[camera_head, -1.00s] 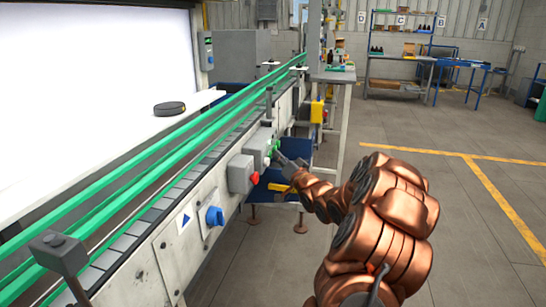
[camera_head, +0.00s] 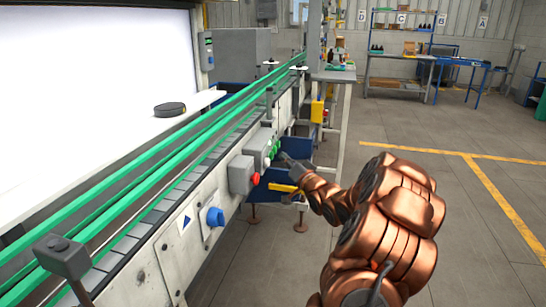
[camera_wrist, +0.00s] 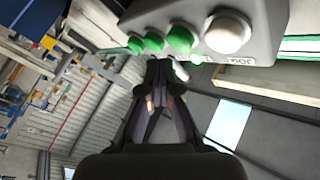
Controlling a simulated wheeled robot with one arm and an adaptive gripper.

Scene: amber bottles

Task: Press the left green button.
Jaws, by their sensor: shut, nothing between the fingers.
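A grey button box (camera_wrist: 262,28) spans the top of the wrist view, with its lettering upside down. It carries a row with one large white button (camera_wrist: 228,33) and green buttons. One green button (camera_wrist: 180,38) is beside the white one; another (camera_wrist: 153,41) and a third (camera_wrist: 135,43) follow to the left. In the head view the green buttons (camera_head: 275,147) are small on the conveyor's side. My gripper (camera_wrist: 160,68) is shut and empty, its tips just below the green buttons in the wrist view. In the head view my gripper (camera_head: 284,156) is just right of them, apparently apart.
A grey box with a red button (camera_head: 256,179) and a blue knob (camera_head: 215,216) sit nearer on the conveyor side. Green conveyor rails (camera_head: 150,148) run above. A blue bin (camera_head: 298,150) is behind my gripper. The floor to the right (camera_head: 480,220) is clear.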

